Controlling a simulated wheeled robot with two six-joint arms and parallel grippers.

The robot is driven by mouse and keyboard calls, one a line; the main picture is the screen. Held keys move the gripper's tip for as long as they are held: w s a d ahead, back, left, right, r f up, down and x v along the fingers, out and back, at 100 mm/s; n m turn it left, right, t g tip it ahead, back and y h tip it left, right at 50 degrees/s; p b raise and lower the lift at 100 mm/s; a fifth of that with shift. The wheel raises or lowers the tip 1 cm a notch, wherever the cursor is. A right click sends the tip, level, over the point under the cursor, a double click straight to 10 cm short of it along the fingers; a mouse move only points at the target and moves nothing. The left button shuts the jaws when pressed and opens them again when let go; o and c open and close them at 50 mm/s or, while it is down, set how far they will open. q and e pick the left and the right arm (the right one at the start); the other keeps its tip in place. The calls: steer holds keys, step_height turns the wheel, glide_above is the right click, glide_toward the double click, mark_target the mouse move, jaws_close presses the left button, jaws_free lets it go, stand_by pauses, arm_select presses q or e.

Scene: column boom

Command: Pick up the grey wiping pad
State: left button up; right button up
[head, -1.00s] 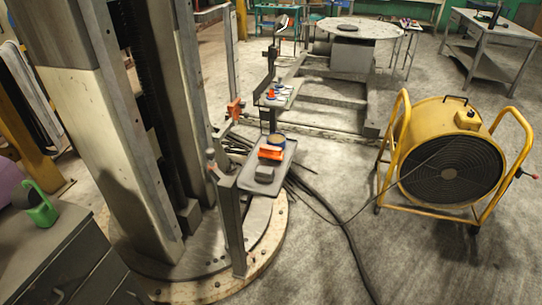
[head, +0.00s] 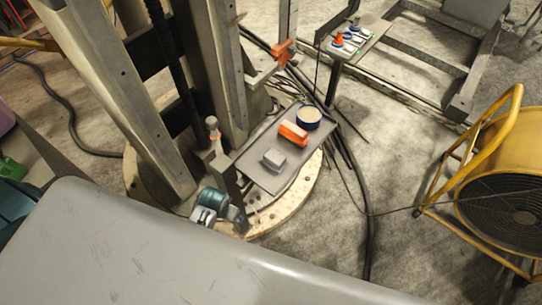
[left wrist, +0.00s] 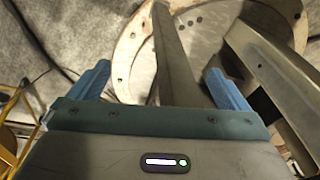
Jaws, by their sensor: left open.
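The grey wiping pad (head: 273,159) lies on the near part of a grey tray (head: 258,176) in the head view, beside an orange object. The pad cannot be made out there. My right gripper is not in view.
The orange object (head: 293,133) and a blue round tin (head: 308,119) share the tray. The tall column is left, a yellow fan (head: 500,205) right, with cables (head: 367,225) between.

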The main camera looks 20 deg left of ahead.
arm_select(q)
step_height(320, 180, up, 12)
steer(key=w, duration=0.2)
step_height(320, 180, up, 6)
steer(key=m+g+p, duration=0.1)
steer(key=m+g, duration=0.1)
steer(key=m, duration=0.1)
glide_above(275, 156)
steer(key=shift+a+h, duration=0.4)
steer(key=shift+f+p, duration=0.3)
steer(key=shift+p, duration=0.05)
step_height(275, 156, down, 4)
steer(key=shift+f+p, duration=0.2)
steer(key=shift+p, duration=0.15)
steer(key=shift+d+f+p, duration=0.2)
steer(key=shift+f+p, duration=0.15)
steer(key=shift+f, duration=0.2)
step_height(275, 156, down, 3)
steer(key=shift+d+f+p, duration=0.15)
steer(key=shift+p, duration=0.4)
steer(key=shift+f, duration=0.6)
steer(key=c, duration=1.1)
steer(key=shift+o, duration=0.2)
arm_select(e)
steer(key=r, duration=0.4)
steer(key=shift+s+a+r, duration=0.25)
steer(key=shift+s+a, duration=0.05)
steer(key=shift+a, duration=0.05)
arm_select(q)
steer(key=shift+r, duration=0.1)
